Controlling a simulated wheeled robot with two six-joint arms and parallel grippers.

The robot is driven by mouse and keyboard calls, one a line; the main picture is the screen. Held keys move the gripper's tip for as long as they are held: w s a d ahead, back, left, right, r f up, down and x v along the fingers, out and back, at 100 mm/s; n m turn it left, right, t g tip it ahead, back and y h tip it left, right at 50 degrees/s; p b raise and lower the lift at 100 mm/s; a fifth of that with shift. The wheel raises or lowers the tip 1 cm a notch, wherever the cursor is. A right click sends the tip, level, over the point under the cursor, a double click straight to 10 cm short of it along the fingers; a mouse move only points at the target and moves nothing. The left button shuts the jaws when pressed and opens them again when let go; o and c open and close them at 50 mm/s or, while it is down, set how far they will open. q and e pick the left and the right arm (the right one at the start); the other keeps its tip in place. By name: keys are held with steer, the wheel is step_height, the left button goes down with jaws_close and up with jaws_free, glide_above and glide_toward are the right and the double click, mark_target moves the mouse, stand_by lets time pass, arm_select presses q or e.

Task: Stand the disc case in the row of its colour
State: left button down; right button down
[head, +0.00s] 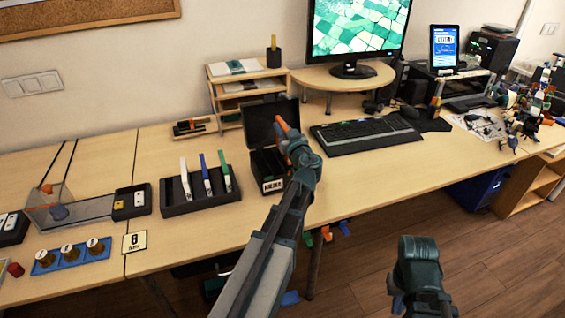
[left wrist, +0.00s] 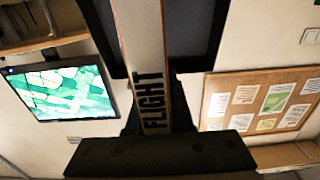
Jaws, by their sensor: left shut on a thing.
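My left gripper (head: 289,140) is shut on a disc case, whose orange part (head: 281,125) shows at its tip in the head view. In the left wrist view the held case (left wrist: 143,60) has a pale spine with orange edges and the word FLIGHT. It is above the open black box (head: 263,126), which holds dark cases; whether it touches the box is unclear. A dark rack (head: 178,207) to the left holds a white, a blue and a green-edged case upright. My right gripper (head: 418,262) is low at right, apart from the table; its jaws are not clear.
A keyboard (head: 366,135) and monitor stand to the right of the box. A wooden shelf (head: 222,100) is behind it. A tray with several knobs (head: 70,256) and a small sign (head: 134,242) lie at left. Bare table lies in front of the rack.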

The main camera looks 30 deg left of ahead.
arm_select(q)
steer(key=shift+f+b, duration=4)
steer(key=shift+f, duration=0.45)
steer(key=shift+f, duration=0.2)
steer(key=c, duration=0.8)
jaws_free()
steer(key=shift+r, duration=0.1)
steer(key=shift+s+r, duration=0.1)
steer(key=shift+r, duration=0.1)
steer(key=v, duration=1.2)
